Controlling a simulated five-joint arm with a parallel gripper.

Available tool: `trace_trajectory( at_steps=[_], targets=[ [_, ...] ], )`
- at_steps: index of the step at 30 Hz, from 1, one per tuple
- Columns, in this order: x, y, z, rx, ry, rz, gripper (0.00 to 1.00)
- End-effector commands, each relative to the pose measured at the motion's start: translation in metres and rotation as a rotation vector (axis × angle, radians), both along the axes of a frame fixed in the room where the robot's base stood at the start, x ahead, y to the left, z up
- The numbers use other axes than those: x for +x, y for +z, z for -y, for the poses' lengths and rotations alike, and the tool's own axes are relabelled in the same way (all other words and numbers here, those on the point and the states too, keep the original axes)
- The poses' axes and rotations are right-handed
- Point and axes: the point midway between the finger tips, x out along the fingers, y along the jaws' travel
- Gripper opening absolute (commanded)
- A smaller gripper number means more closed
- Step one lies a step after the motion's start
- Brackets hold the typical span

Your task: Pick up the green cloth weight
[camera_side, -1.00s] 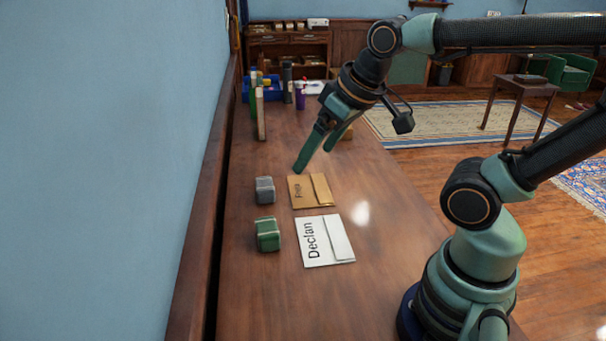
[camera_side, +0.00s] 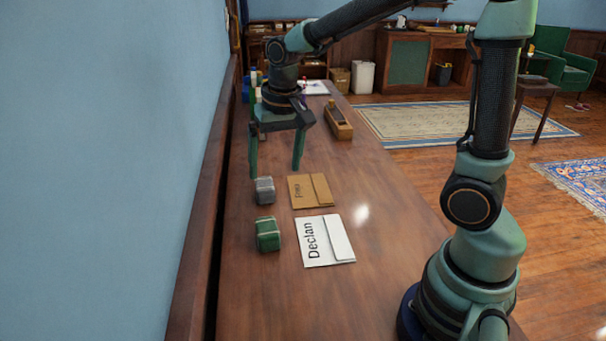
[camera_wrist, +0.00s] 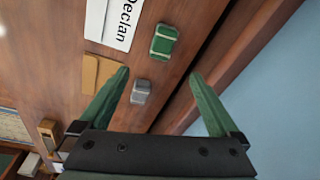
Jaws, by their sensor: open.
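The green cloth weight (camera_side: 268,234) is a small block with pale bands, lying on the wooden top left of the white envelope. In the wrist view the green cloth weight (camera_wrist: 164,42) lies beyond the fingertips, past a grey weight. My gripper (camera_side: 275,172) is open and empty, pointing down above the wooden top. In the side view it appears behind the grey weight, farther from the camera than the green one. In the wrist view my gripper's fingers (camera_wrist: 160,74) are spread wide, with the grey weight showing between them.
The grey weight (camera_side: 264,190) sits behind the green one. A tan envelope (camera_side: 311,191) and a white envelope (camera_side: 325,241) marked "Declan" lie to their right. A wooden block-like object (camera_side: 338,122) stands farther back. A raised wooden edge and blue wall bound the left.

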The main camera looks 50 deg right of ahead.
Motion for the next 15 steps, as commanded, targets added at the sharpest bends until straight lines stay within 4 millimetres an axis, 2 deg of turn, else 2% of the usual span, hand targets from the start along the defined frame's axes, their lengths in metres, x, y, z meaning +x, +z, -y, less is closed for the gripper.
trace_trajectory(
  at_steps=[1, 6, 15],
  targets=[
    [0.008, -0.013, 0.000, 0.004, -0.037, -0.037, 0.97],
    [0.025, -0.044, -0.001, 0.013, -0.144, -0.111, 0.97],
    [0.033, -0.072, -0.002, 0.014, -0.210, -0.155, 0.97]
  ],
)
